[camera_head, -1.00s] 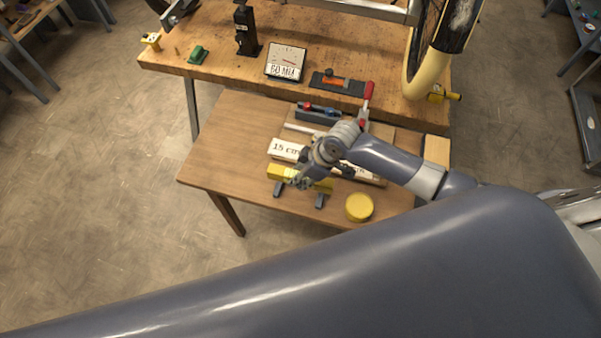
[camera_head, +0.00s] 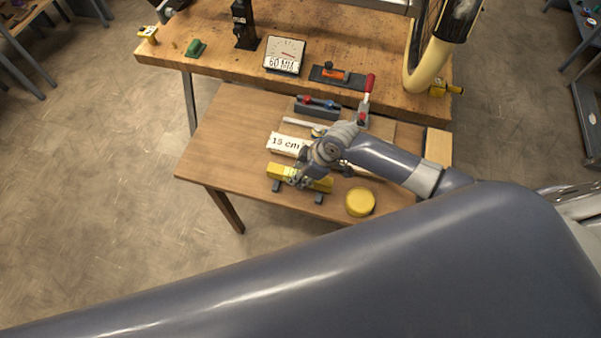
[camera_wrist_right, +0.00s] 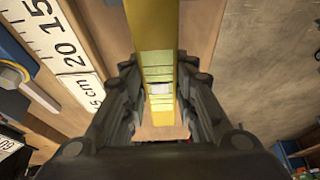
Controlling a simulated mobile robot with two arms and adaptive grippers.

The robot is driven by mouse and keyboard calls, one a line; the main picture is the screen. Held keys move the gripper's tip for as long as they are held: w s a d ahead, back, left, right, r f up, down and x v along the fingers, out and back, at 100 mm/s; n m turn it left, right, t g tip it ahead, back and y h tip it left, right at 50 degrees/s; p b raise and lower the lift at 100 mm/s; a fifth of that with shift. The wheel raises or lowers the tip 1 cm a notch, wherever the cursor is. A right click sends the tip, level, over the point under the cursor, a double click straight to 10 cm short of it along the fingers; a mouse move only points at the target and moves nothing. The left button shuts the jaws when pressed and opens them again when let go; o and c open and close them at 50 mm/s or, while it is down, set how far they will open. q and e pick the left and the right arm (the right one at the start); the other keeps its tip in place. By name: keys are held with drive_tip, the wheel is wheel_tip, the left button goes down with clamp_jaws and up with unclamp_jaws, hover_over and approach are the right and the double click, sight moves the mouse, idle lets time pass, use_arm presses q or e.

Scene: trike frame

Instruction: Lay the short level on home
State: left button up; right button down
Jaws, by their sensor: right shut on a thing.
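The short level is a yellow bar (camera_head: 283,172) near the front edge of the small wooden table. My right gripper (camera_head: 304,178) is shut on it around the middle. In the right wrist view the yellow level (camera_wrist_right: 157,45) runs lengthwise between the fingers (camera_wrist_right: 160,110), its pale green vial window showing. Two dark rests, a left one (camera_head: 277,186) and a right one (camera_head: 319,198), show just under the level's front side. Whether the level touches them I cannot tell. My left gripper is out of view.
A white "15 cm" board (camera_head: 284,144) lies just behind the level. A round yellow tin (camera_head: 360,202) stands to its right. A blue-grey holder (camera_head: 317,108) and a red-handled clamp (camera_head: 366,98) stand farther back. The table's left part is clear.

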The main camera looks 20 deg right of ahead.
drive_tip(key=shift+f, duration=0.45)
drive_tip(key=c, duration=1.2)
unclamp_jaws()
drive_tip(key=shift+r, duration=0.1)
drive_tip(key=v, duration=1.2)
